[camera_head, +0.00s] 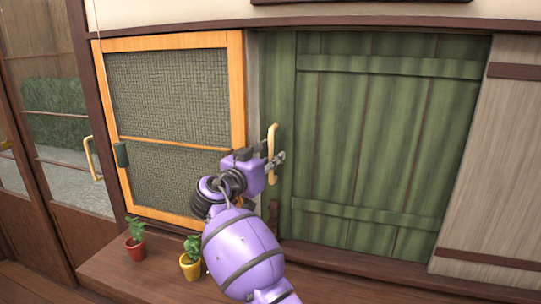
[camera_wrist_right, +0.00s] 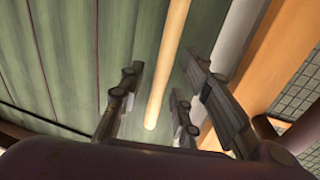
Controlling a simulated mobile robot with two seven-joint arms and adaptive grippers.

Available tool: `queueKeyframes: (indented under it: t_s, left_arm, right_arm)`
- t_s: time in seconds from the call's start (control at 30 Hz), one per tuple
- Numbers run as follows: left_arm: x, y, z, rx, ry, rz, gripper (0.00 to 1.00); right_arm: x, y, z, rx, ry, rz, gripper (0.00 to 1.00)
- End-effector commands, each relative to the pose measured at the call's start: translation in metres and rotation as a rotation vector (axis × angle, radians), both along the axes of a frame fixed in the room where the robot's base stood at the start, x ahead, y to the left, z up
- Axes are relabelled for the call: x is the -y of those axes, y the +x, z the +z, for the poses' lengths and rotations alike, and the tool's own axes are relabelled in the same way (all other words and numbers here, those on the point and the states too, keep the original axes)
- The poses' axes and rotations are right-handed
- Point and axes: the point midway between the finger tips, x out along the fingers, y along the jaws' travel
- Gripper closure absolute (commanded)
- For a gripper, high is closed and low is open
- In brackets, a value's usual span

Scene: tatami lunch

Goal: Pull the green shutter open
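The green shutter (camera_head: 385,140) is a plank panel with two cross battens, closed against the wall in the head view. A pale wooden vertical handle (camera_head: 271,150) stands at its left edge. My right gripper (camera_head: 274,160) is at the handle's lower half. In the right wrist view the handle (camera_wrist_right: 170,55) runs between the spread fingers of the gripper (camera_wrist_right: 161,78), with gaps visible on both sides. The fingers look open around it; I cannot tell whether any finger touches it. My left gripper is not in view.
An orange-framed mesh screen (camera_head: 239,85) is left of the shutter, with a dark pull on its left side. A red pot (camera_head: 135,252) and a yellow pot (camera_head: 190,266) with plants stand on the wooden ledge (camera_head: 340,281) below. A grey plank panel (camera_head: 490,160) is at right.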

Motion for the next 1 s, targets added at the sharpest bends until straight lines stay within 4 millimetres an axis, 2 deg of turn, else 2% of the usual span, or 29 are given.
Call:
queueKeyframes:
  t_s: [0.33,0.6,1.0]
  left_arm:
    - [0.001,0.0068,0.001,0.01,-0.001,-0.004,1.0]
    - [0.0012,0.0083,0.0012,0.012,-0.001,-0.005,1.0]
    - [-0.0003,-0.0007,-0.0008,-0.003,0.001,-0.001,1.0]
  right_arm:
    - [0.0032,0.0054,-0.0005,-0.001,0.0,0.0,0.69]
    - [0.003,0.0053,-0.0006,-0.001,0.0,0.0,1.0]
    - [0.0058,0.0056,-0.0009,-0.001,0.0,-0.001,1.0]
